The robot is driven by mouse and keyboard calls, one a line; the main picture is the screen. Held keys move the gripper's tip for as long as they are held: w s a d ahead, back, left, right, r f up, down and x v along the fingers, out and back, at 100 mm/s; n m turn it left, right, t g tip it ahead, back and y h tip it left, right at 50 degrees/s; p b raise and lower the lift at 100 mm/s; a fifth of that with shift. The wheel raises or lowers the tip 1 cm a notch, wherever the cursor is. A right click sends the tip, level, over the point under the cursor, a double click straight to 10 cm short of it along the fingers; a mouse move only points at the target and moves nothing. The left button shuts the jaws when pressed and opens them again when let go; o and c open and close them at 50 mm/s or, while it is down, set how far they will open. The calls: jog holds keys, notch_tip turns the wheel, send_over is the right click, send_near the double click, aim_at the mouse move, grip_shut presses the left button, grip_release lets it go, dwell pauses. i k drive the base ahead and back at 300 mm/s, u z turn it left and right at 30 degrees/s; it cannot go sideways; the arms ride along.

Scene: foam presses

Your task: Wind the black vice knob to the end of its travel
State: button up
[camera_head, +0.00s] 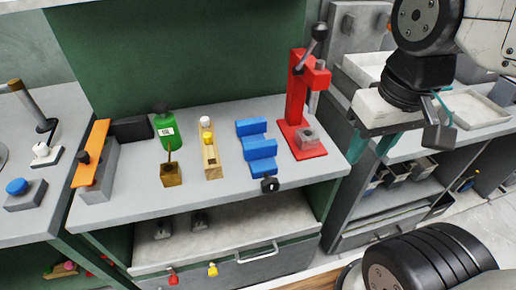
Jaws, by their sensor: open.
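The blue vice (258,152) stands on the grey bench top near the front edge, left of the red press. Its black knob (270,185) sticks out at the front end, at the bench's front edge. The knob carries a small pale mark. My gripper (369,153) hangs at the right, beyond the bench's right end, with its teal fingers pointing down. The fingers are apart with nothing seen between them. The gripper is well to the right of the knob and does not touch it.
A red press (297,95) with a lever stands just right of the vice. An open drawer (235,235) lies below the bench's front edge.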

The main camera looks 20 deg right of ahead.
aim_at(270, 185)
jog(key=z, duration=0.95)
jog(key=k, duration=0.65)
jog(key=u, duration=0.95)
